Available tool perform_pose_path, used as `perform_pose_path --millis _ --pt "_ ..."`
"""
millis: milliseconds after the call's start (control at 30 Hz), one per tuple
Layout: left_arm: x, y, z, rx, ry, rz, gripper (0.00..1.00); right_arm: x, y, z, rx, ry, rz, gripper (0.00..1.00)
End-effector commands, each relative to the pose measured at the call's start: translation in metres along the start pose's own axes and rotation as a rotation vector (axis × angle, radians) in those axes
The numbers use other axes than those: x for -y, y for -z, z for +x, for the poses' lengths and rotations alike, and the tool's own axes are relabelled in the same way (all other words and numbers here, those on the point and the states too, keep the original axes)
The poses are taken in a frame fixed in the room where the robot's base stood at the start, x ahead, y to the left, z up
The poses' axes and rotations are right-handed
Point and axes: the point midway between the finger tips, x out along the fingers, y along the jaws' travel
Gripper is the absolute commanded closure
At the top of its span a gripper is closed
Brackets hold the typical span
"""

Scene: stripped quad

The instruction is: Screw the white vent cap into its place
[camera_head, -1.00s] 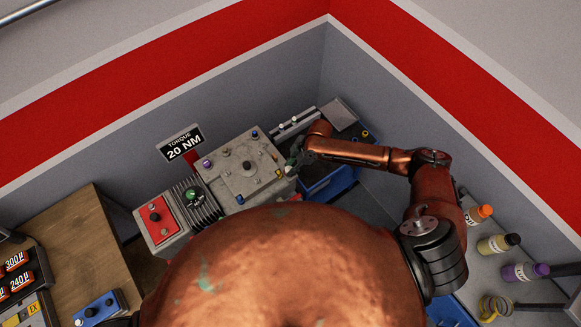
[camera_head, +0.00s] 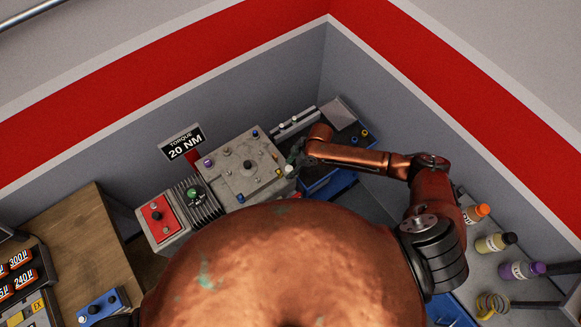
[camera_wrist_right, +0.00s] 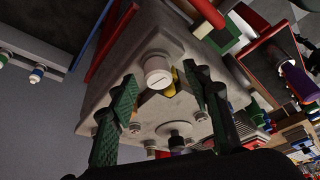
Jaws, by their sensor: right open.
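The white vent cap (camera_wrist_right: 158,75) is a short round cap with a slot across its face. It sits at the edge of the grey metal block (camera_wrist_right: 165,115), which also shows in the head view (camera_head: 225,165). In the head view the cap (camera_head: 289,168) is a small white spot at the block's right corner. My right gripper (camera_wrist_right: 160,70) is open, its green-padded fingers on either side of the cap with gaps visible. In the head view the right gripper (camera_head: 295,157) is small and partly hidden at that corner. How deep the cap sits cannot be told. My left gripper is not in view.
A yellow part (camera_wrist_right: 173,88) is right behind the cap. A black knob (camera_wrist_right: 177,142) stands on the block. A blue bin (camera_head: 330,185) lies beside the block's right side. A red-topped box (camera_head: 158,218) stands left.

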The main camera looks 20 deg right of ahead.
Motion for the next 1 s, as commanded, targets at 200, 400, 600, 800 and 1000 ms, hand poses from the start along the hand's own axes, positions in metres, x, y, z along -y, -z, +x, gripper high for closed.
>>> perform_pose_path --millis 200,400,600,800,1000 --pt "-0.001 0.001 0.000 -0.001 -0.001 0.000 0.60 -0.002 0.000 -0.029 0.000 -0.004 -0.002 0.55" --pt "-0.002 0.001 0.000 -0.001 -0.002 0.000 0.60 -0.001 0.000 -0.072 0.000 -0.003 -0.001 0.55" --pt "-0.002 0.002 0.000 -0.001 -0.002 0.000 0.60 -0.001 0.000 -0.104 0.000 -0.002 -0.002 0.55" --pt "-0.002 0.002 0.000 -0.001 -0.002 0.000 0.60 0.000 0.001 -0.118 0.000 0.000 -0.001 0.55" --pt "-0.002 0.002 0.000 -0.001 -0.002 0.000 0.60 0.000 0.001 -0.118 0.000 0.000 0.000 0.55"
